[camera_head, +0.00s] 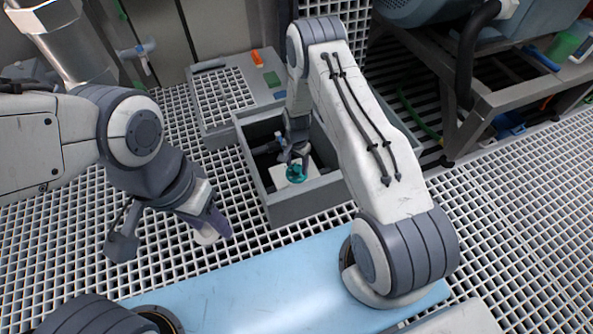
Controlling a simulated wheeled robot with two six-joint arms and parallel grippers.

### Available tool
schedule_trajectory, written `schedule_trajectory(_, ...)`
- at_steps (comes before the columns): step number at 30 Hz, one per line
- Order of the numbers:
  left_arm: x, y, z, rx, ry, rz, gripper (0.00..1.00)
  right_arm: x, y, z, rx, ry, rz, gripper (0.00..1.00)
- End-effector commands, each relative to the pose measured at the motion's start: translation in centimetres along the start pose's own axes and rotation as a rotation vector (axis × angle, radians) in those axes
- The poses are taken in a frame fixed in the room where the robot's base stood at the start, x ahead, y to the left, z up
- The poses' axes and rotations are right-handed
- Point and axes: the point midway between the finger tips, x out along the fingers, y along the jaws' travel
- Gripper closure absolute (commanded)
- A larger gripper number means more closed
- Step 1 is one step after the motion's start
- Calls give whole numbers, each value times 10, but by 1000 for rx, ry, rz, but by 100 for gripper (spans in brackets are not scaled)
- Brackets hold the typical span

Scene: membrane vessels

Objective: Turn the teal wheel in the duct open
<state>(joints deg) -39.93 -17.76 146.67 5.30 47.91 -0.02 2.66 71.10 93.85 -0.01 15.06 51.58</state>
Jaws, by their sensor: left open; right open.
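The teal wheel (296,174) sits low inside an open grey box-like duct (300,208), on a pale patch of its floor. My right arm reaches over the duct, and its gripper (293,160) points down into it, right above the wheel. The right gripper is open; whether its fingers touch the wheel cannot be told. It hides the wheel's far side. My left gripper (217,226) is open and empty, left of the duct above the white grating.
A grey panel (222,97) with a grille, an orange block (257,57) and a green block (272,79) adjoins the duct at the back left. A metal frame (470,110) with machinery stands at the right. White grating (500,220) covers the floor.

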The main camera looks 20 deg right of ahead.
Motion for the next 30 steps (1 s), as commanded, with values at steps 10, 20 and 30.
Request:
schedule_trajectory(10, 7, 0, 0, 0, 0, 0, 49, 14, 0, 0, -1, 0, 0, 34)
schedule_trajectory(20, 7, 0, 0, 0, 0, 0, 49, 14, 0, 0, 0, 0, 0, 100)
schedule_trajectory(30, 3, 0, 0, 0, 0, 0, 49, 12, 0, 0, -46, 0, 0, 100)
